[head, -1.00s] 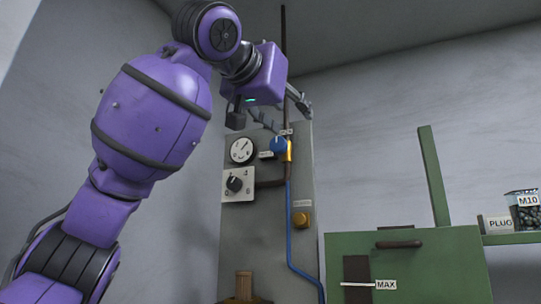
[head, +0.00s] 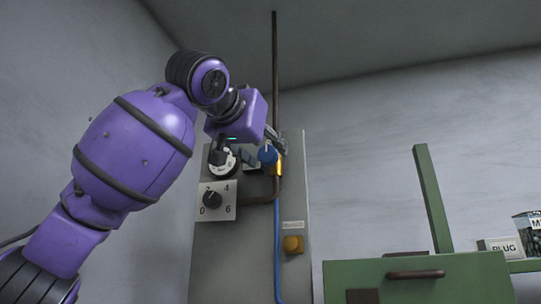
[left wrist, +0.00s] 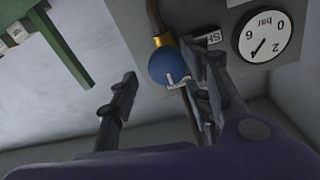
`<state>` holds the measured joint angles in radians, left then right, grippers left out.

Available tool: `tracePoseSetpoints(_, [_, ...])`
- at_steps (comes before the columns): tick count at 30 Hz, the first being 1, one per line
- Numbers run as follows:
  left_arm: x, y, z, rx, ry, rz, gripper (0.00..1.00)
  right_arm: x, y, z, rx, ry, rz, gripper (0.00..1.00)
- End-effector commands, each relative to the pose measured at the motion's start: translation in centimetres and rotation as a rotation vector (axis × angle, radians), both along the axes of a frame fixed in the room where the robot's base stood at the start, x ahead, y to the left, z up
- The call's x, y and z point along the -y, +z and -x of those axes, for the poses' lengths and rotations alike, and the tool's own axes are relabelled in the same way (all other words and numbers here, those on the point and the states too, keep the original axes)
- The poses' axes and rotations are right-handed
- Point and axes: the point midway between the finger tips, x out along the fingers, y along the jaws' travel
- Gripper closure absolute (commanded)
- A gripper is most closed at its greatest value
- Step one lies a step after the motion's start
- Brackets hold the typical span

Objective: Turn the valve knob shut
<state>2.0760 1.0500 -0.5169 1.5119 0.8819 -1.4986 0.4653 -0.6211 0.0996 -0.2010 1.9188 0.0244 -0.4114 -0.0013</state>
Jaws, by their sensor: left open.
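The blue valve knob (head: 267,154) sits on a brass fitting (head: 279,167) on the dark pipe, at the upper part of the grey panel. In the left wrist view the knob (left wrist: 168,67) shows as a round blue cap with a small white mark, near the fingertips. My left gripper (head: 264,149) is open at the knob, with one finger to each side of it in the head view. In the left wrist view the fingers (left wrist: 166,76) stand apart, the right one closer to the knob. I cannot tell whether either touches. My right gripper is in neither view.
A pressure gauge (head: 223,166), partly hidden by my gripper, and a black selector dial (head: 211,200) are left of the knob. A green cabinet (head: 440,277) stands right. A blue hose (head: 277,250) runs down the panel.

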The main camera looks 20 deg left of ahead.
Motion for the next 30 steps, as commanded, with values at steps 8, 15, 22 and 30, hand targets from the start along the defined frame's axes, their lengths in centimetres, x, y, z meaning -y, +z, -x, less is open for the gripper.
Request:
tracePoseSetpoints(8, [0.4,0.0,-3.3,-0.001,0.0,0.001,0.55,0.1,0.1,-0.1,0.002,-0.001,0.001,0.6])
tracePoseSetpoints(15, [0.4,0.0,-3.7,0.0,0.0,0.0,0.55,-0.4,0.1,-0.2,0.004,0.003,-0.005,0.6])
tracePoseSetpoints(22, [0.4,0.0,-3.7,0.0,0.0,0.0,0.75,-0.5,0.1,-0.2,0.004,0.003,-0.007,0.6])
tracePoseSetpoints(30, [0.5,-0.1,-3.7,-0.002,-0.002,0.002,0.96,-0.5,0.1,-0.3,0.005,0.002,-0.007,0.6])
